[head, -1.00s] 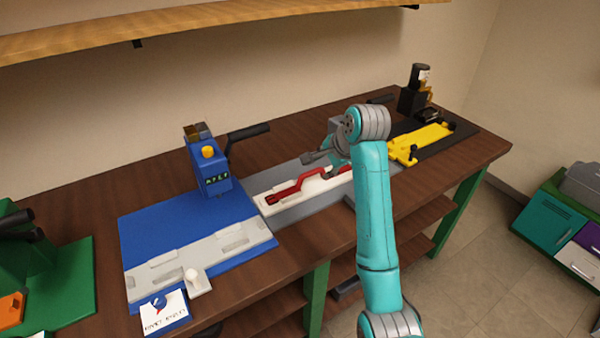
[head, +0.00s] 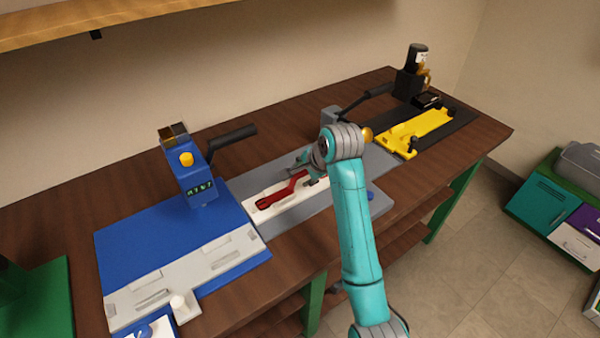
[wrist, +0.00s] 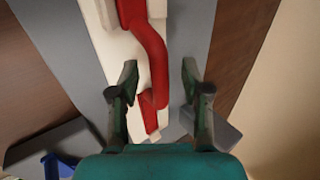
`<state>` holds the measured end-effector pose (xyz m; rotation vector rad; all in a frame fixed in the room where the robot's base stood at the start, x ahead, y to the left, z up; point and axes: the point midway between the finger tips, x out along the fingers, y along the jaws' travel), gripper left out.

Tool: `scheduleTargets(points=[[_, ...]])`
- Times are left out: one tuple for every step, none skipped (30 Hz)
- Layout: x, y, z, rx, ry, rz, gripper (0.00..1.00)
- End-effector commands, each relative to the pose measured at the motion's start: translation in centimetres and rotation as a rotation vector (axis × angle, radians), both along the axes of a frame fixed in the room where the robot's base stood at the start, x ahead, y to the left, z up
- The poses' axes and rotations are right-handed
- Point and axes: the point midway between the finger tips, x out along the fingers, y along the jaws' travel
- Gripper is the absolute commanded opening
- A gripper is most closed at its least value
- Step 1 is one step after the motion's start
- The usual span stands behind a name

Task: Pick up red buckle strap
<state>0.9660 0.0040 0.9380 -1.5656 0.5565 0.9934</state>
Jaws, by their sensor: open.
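The red buckle strap (head: 283,192) lies on a white holder (head: 262,213) on the grey station in the middle of the bench. In the wrist view the red strap (wrist: 150,50) runs from the top edge down between my fingers, with a bend in it. My gripper (wrist: 160,75) is open, one finger on each side of the strap's lower part, and I see no contact. In the head view my gripper (head: 308,168) is at the strap's right end, and my arm hides part of that end.
A blue station (head: 150,235) with a blue box-shaped device (head: 192,180) and black lever is to the left. A yellow part (head: 417,132) on a black base is to the right. A grey block (wrist: 215,130) sits near the right finger in the wrist view.

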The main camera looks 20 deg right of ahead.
Motion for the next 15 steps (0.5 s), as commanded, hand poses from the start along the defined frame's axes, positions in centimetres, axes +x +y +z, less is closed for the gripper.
scheduleTargets(points=[[-0.30, 0.18, -0.52, 0.000, 0.002, 0.001, 0.48], [-0.39, 0.23, -0.68, -0.001, 0.002, 0.000, 0.48], [-0.45, 0.28, -0.82, 0.000, 0.001, 0.000, 0.48], [-0.49, 0.30, -0.89, -0.001, 0.000, -0.001, 0.48], [-0.50, 0.32, -0.93, 0.000, 0.000, -0.001, 0.48], [-0.51, 0.32, -0.96, 0.000, 0.000, -0.001, 0.48], [-0.51, 0.31, -0.96, 0.000, -0.001, -0.001, 0.48], [-0.51, 0.32, -0.95, 0.000, -0.001, -0.001, 0.48], [-0.49, 0.31, -0.94, 0.000, -0.001, -0.001, 0.48], [-0.50, 0.31, -0.95, 0.000, 0.000, -0.001, 0.48], [-0.49, 0.31, -0.94, 0.000, 0.000, -0.001, 0.48], [-0.49, 0.31, -0.94, 0.000, 0.000, -0.001, 0.40], [-0.49, 0.30, -0.94, 0.000, 0.000, -0.001, 0.33], [-0.49, 0.30, -0.94, 0.000, 0.000, -0.001, 0.25], [-0.49, 0.30, -0.94, 0.000, 0.000, -0.001, 0.15]])
